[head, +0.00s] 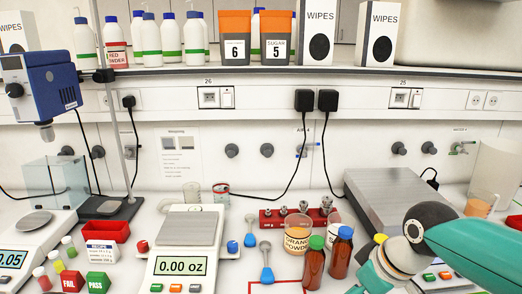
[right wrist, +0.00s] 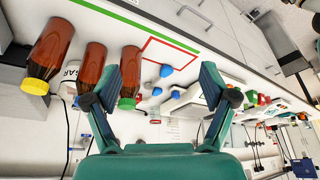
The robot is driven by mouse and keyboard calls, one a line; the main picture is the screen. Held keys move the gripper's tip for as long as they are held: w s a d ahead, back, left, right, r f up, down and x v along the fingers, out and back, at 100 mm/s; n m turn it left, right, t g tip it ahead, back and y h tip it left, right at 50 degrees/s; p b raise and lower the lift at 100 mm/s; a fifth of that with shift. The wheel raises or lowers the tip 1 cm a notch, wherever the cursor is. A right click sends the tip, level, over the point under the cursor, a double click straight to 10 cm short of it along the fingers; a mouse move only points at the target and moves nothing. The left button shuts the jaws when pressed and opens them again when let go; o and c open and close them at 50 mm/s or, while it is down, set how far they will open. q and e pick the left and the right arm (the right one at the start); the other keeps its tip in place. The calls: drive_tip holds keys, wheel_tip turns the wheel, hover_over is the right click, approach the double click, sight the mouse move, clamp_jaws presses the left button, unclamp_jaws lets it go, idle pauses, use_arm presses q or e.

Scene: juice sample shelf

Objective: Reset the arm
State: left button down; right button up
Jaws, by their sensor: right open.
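My right arm enters the head view from the lower right, and its teal wrist hides part of the counter. In the right wrist view my right gripper (right wrist: 163,95) has its two teal fingers spread wide. No object is clamped between them. Brown bottles with a green cap (head: 313,262), a blue cap (head: 341,252) and a yellow cap stand left of my arm. In the right wrist view the green-capped bottle (right wrist: 131,70) shows beside the left-hand finger; I cannot tell if they touch. The blue-capped bottle (right wrist: 92,68) and yellow-capped bottle (right wrist: 48,58) are further left. My left gripper is out of view.
A white scale (head: 186,250) reads 0.00 oz at centre. An orange powder tub (head: 298,236) and red weight rack (head: 268,218) stand behind the bottles. A grey platform (head: 390,200) lies behind my arm. A shelf (head: 250,71) with bottles and boxes runs above.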

drive_tip(key=s+f+m+g, duration=0.1)
drive_tip(key=s+f+g, duration=0.15)
drive_tip(key=f, duration=0.85)
drive_tip(key=s+f+g, duration=0.2)
drive_tip(key=f+g, duration=0.1)
drive_tip(key=f, duration=0.7)
drive_tip(key=s+a+f+m+y, duration=0.1)
drive_tip(key=s+a+f+m, duration=0.2)
drive_tip(key=s+f, duration=0.55)
drive_tip(key=s+a+f+m+y, duration=0.1)
drive_tip(key=s+a+f+m, duration=0.2)
drive_tip(key=s+f, duration=0.55)
drive_tip(key=w+f+m+t, duration=0.2)
drive_tip(key=w, duration=0.4)
drive_tip(key=shift+w+d+f+t, duration=0.15)
drive_tip(key=shift+d+f+t, duration=0.05)
drive_tip(key=shift+d+t, duration=0.15)
